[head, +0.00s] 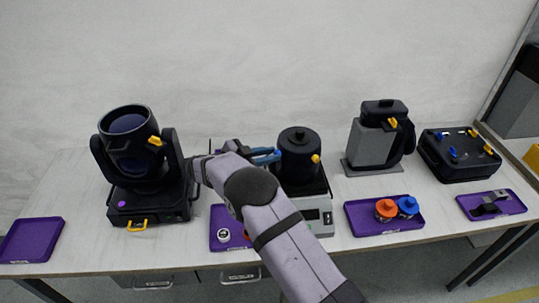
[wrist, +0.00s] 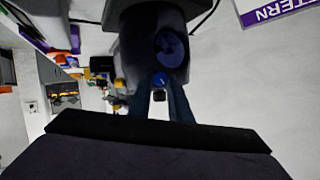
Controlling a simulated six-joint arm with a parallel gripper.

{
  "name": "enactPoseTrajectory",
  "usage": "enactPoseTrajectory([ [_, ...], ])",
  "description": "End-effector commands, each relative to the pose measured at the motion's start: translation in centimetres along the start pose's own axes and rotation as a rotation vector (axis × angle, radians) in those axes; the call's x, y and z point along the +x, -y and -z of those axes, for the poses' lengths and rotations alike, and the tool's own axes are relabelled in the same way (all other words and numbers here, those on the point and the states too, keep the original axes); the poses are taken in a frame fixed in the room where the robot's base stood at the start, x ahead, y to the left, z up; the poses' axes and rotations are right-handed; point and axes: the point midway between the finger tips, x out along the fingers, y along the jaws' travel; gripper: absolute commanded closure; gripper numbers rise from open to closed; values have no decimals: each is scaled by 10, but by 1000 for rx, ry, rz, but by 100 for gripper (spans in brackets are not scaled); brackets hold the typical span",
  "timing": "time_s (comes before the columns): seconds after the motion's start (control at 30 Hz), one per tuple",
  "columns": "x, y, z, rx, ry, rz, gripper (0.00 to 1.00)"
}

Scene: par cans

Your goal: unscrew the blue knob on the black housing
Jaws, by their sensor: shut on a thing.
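The black housing (head: 298,160) is a round can with a lidded top, standing on a grey-and-white base unit right of the middle in the head view. A yellow knob (head: 315,158) sticks out of its right side. My gripper (head: 273,156) reaches its left side from the left, level with the can. In the wrist view the dark housing (wrist: 140,38) fills the upper middle, and the blue knob (wrist: 160,79) sits between the fingertips of my gripper (wrist: 161,88). The gripper is shut on this knob. The fingers hide part of the knob; its thread is not visible.
A moving-head lamp (head: 128,150) stands at left. A purple tray (head: 216,238) lies partly behind my arm. Another purple tray (head: 360,222) holds an orange and a blue knob. A grey-black fixture (head: 370,148) and a black box (head: 458,155) stand at right.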

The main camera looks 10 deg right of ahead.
Motion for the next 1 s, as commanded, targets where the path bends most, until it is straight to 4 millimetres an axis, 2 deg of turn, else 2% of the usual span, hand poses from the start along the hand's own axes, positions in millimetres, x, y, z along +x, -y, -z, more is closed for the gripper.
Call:
enactPoseTrajectory([
  [0.27,2,0,-4,-61,0,-28,100],
  [1.0,1,5,-2,-440,1,-185,100],
])
